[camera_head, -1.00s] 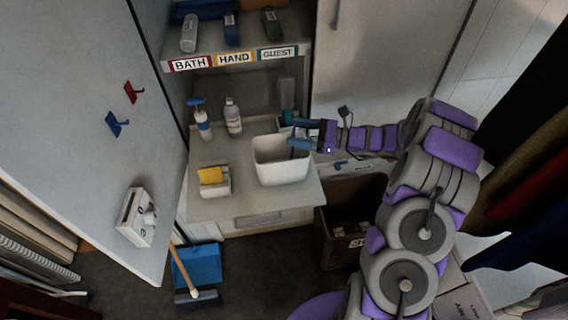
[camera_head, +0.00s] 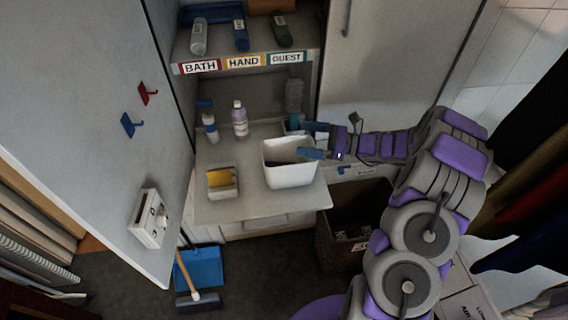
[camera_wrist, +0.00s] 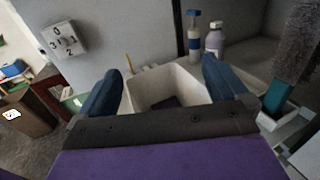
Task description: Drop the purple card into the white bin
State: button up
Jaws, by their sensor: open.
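The white bin (camera_head: 292,177) stands on the right part of the counter; it fills the middle of the wrist view (camera_wrist: 190,78). A dark purple flat patch, which looks like the purple card (camera_wrist: 166,102), shows low inside the bin in the wrist view, partly hidden by my gripper's base. My gripper (camera_head: 306,141) is at the bin's right side, above its rim. Its two blue fingers are spread wide with nothing between them, and in the wrist view they stand left and right of the bin opening (camera_wrist: 162,72).
A labelled shelf (camera_head: 245,62) hangs above. A dark crate (camera_head: 345,220) is below right.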

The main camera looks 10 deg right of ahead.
jog(key=v, duration=0.6)
jog(key=shift+w+d+f+p, duration=0.15)
jog(key=shift+w+d+p, duration=0.05)
jog(key=shift+d+p, duration=0.25)
jog(key=s+a+r+n+g+h, duration=0.35)
jog(key=s+a+n+g, duration=0.2)
jog(key=s+a, duration=0.3)
jog(key=s+a+r+n+g+h, duration=0.2)
jog(key=s+a+r+n+g, duration=0.3)
jog(key=s+a, duration=0.35)
jog(key=s+d+n+h, duration=0.2)
jog(key=s+n+h, duration=0.1)
jog(key=s, duration=0.4)
jog(key=s+d+n+t+h, duration=0.1)
jog(key=s+d+n+h, duration=0.1)
jog(key=s+n+h, duration=0.2)
jog(key=s+d+n+t+h, duration=0.1)
jog(key=s+n+h, duration=0.3)
jog(key=s, duration=0.6)
jog(key=shift+s+d+r+n, duration=0.35)
jog(key=shift+s+d+r, duration=0.05)
jog(key=shift+d, duration=0.45)
